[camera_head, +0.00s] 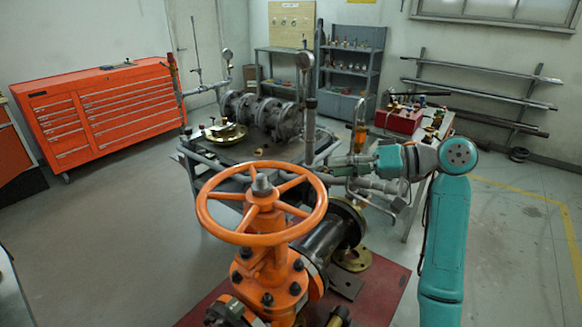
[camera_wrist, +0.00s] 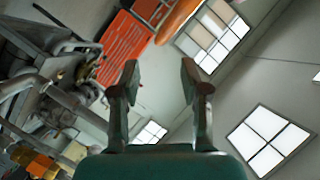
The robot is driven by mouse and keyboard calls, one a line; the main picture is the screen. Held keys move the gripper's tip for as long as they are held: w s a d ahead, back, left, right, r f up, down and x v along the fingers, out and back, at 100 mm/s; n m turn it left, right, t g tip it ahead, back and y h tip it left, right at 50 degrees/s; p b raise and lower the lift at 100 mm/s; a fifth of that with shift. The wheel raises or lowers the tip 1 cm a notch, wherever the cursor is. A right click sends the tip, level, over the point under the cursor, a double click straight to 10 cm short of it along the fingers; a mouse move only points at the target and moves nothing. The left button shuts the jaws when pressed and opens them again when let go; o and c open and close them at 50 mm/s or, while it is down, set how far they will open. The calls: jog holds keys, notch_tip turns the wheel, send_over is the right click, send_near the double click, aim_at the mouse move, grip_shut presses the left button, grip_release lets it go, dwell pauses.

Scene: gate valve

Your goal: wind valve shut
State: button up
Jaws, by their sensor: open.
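The gate valve's orange handwheel (camera_head: 262,234) has several spokes, a round rim and a grey centre nut. It sits level on the orange valve body (camera_head: 268,270), low in the middle of the head view. My gripper (camera_head: 338,168) is just beyond and right of the rim, pointing left, apart from the wheel as far as I can tell. In the wrist view my gripper (camera_wrist: 160,72) shows two dark fingers spread apart with nothing between them. An orange curved piece (camera_wrist: 178,18) at the top there looks like part of the wheel rim.
A dark flanged pipe (camera_head: 335,232) runs right from the valve over a red base plate (camera_head: 375,295). A pipe-framed workbench (camera_head: 235,150) with gauges stands close behind. A red drawer cabinet (camera_head: 100,110) is at left. Grey floor (camera_head: 110,240) left of the valve is clear.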

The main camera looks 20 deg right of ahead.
aim_at(295, 170)
jog(key=x, duration=1)
jog(key=shift+w+a, duration=0.2)
jog(key=shift+a, duration=0.15)
grip_shut()
